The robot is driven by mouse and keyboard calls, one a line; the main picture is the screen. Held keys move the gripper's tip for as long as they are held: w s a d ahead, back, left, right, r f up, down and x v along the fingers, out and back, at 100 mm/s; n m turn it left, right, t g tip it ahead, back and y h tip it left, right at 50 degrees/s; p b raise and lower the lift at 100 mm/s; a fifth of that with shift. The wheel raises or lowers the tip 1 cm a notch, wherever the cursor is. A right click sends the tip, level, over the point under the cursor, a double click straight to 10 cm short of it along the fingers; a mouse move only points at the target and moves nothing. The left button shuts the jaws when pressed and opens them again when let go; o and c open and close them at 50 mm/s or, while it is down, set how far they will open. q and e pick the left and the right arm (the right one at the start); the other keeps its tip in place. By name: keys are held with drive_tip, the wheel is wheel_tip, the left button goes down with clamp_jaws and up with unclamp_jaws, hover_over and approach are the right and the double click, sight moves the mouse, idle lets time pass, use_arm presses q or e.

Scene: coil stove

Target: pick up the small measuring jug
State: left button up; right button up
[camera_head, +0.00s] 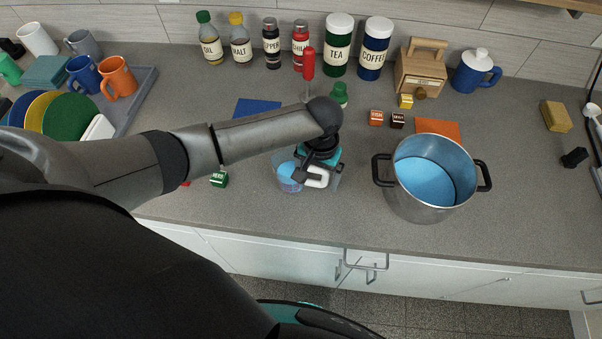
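The small measuring jug (288,177) stands on the grey counter near its front edge, left of the big pot. It looks clear with blue in it, and a white handle (319,180) is on its right side. My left gripper (312,170) reaches down from above at the handle, with dark fingers beside or around it. The arm and gripper hide part of the jug's rim and handle. I cannot tell whether the fingers are closed on the handle. My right gripper is not in view.
A steel pot (428,178) with blue inside stands to the right. A small green box (219,179) lies to the left. A blue mat (257,108) and a green-capped bottle (339,94) are behind. Jars and bottles line the wall. The counter's front strip is clear.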

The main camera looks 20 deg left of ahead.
use_arm(q)
clamp_jaws()
idle(0.6)
drive_tip(key=shift+r, duration=0.15)
wheel_tip(320, 180, up, 20)
drive_tip(key=p, duration=0.2)
